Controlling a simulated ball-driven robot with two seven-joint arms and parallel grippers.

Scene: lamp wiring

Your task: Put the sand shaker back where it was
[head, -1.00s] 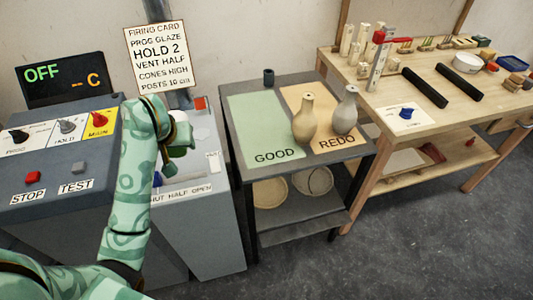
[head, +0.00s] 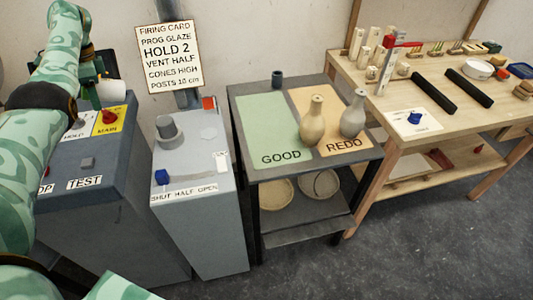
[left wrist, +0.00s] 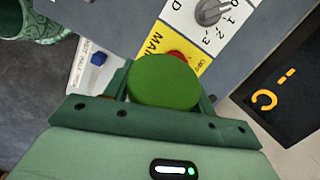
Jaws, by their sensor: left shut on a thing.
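My left gripper (head: 92,80) is at the upper left of the head view, over the control box near its yellow MAIN panel. My right gripper is not in view.
The control box (head: 120,150) has knobs and buttons. The vent box (head: 205,225) carries a grey stepped plug (head: 168,132) and blue slider (head: 162,177). The wooden bench (head: 440,130) is crowded.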

